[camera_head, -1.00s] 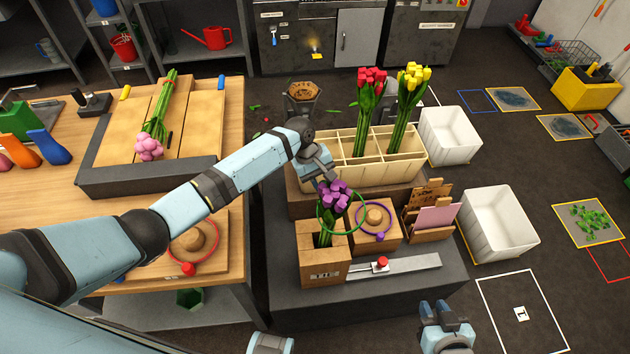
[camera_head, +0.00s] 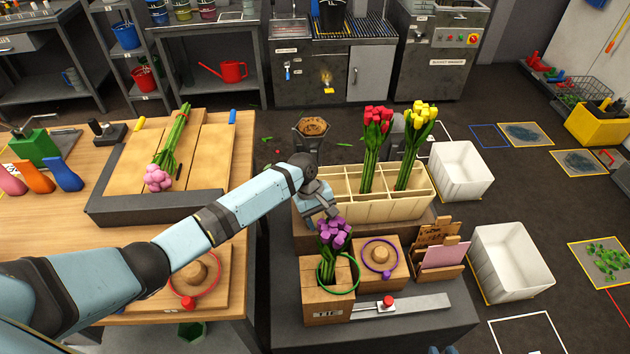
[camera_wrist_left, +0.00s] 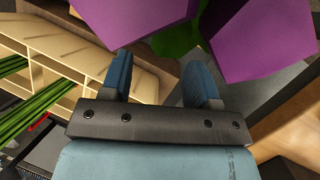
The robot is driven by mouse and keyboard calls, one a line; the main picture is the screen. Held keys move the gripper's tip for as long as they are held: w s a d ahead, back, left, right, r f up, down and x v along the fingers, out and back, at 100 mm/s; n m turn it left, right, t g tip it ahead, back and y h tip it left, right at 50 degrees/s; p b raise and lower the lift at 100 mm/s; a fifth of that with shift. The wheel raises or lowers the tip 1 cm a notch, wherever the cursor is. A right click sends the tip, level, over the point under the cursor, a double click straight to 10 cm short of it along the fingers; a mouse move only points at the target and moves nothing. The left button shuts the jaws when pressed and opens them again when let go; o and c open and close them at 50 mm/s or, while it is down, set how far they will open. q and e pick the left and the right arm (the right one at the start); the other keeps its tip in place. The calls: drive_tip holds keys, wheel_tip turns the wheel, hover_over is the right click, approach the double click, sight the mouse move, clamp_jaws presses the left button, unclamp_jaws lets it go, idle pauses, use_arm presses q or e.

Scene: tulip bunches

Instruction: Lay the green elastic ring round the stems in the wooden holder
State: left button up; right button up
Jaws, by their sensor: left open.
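In the head view purple tulips (camera_head: 335,234) stand upright in the wooden holder (camera_head: 327,306). The green elastic ring (camera_head: 358,277) is low around their stems, at about the holder's top rim. It hangs loosely and reaches out to the right; its far side is partly hidden. My left gripper (camera_head: 327,208) is above and just behind the purple heads. In the left wrist view this gripper (camera_wrist_left: 158,80) has its fingers apart with nothing between them, close to the purple petals (camera_wrist_left: 265,35). Only the tips of my right gripper (camera_head: 440,350) show at the bottom edge.
A divided crate (camera_head: 375,208) with red and yellow tulips stands behind the holder. A block with a purple ring (camera_head: 380,257), a card rack (camera_head: 442,262) and a red-knobbed slider (camera_head: 388,301) are right. White bins (camera_head: 510,262) stand further right. Pink tulips (camera_head: 160,178) lie on the left bench.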

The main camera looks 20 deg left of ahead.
use_arm(q)
drive_tip(key=d+v, duration=0.1)
drive_tip(key=v, duration=1.2)
drive_tip(key=shift+r+m+t+p, duration=0.3)
drive_tip(key=shift+r, duration=0.1)
use_arm(e)
drive_tip(key=shift+x, duration=0.85)
use_arm(q)
drive_tip(key=shift+s, duration=0.1)
use_arm(e)
drive_tip(key=shift+a, duration=0.15)
